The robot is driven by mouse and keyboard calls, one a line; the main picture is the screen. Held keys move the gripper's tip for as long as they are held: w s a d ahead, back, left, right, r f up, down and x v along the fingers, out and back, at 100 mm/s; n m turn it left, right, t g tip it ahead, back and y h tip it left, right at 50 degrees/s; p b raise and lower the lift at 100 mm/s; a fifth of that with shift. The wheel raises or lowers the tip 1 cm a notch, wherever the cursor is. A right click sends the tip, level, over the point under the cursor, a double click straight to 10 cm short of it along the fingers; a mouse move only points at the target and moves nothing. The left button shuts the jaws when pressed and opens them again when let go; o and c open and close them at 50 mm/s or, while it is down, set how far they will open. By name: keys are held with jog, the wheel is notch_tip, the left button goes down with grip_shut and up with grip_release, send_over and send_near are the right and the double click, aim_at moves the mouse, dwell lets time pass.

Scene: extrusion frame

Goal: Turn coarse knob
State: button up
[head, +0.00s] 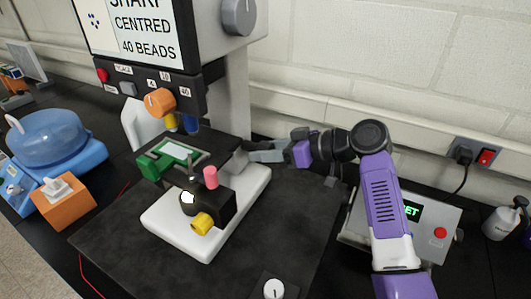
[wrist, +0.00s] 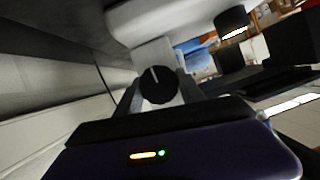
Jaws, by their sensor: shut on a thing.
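A round black knob (wrist: 157,85) with a white pointer line sits between my two fingers in the wrist view. It appears to be the coarse knob, though no label on it shows. The pointer line is near upright in that view. My gripper (head: 254,151) reaches in from the right at the side of the microscope's column in the head view, its fingers closed on the knob. The knob itself is hidden there. The microscope (head: 153,219) has a white base, a green slide holder (head: 153,167) and an orange knob (head: 160,101) above the stage.
A larger grey knob (head: 238,15) sits on the column's upper side. A pink knob (head: 210,177) and a yellow knob (head: 202,223) stand low near the stage. A control box (head: 439,236) lies behind my arm. The dark mat's (head: 290,220) front right is mostly clear.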

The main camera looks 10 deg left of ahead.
jog(key=o, duration=1.3)
jog(key=shift+o, duration=0.2)
jog(key=b+v, duration=0.1)
jog(key=v, duration=0.7)
jog(key=shift+b, duration=0.35)
jog(key=shift+f, duration=0.1)
